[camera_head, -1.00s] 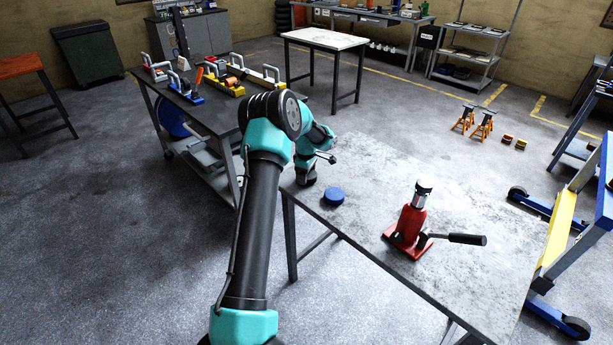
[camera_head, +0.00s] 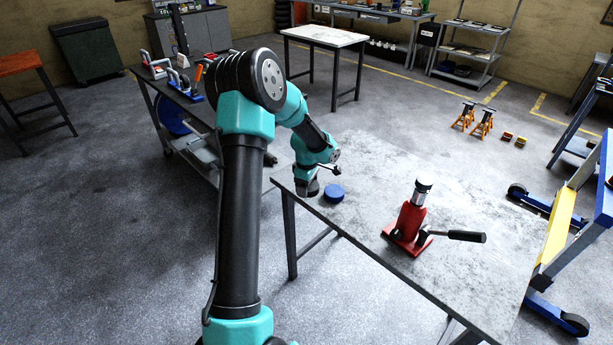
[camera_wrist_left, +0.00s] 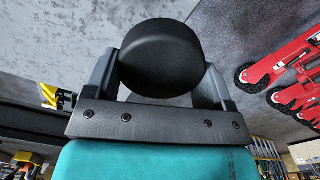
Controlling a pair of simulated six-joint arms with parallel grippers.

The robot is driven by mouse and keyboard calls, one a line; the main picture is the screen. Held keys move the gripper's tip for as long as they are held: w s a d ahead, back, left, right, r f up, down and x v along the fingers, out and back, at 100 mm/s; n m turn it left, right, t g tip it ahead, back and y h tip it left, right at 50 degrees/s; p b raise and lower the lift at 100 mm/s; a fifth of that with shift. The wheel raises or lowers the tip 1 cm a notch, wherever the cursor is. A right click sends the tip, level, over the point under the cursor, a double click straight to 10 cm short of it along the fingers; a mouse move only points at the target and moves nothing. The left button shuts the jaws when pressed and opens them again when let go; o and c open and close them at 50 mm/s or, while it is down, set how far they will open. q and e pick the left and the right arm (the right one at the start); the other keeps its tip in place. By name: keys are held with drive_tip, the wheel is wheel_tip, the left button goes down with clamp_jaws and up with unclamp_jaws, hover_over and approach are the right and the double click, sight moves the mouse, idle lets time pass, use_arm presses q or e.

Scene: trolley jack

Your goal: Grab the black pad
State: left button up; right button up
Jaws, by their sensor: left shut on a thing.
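The black pad (camera_wrist_left: 160,52) is a thick round disc with a smooth dark face, seen large in the left wrist view. My left gripper (camera_wrist_left: 158,82) is shut on it, with one grey finger on each side. In the head view my left arm reaches to the left end of the grey table, and its jaws and the pad cannot be clearly made out there. My right gripper does not show in any view.
A blue round disc (camera_head: 334,192) lies on the grey table (camera_head: 370,160) close to my left wrist. A red bottle jack (camera_head: 411,218) with a black handle stands further right. A dark trolley (camera_head: 178,104) with tools stands behind my arm. The table between disc and jack is clear.

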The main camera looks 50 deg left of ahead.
use_arm(q)
drive_tip(key=shift+s+d+r, duration=0.15)
drive_tip(key=shift+s+d, duration=1.1)
drive_tip(key=shift+d, duration=0.15)
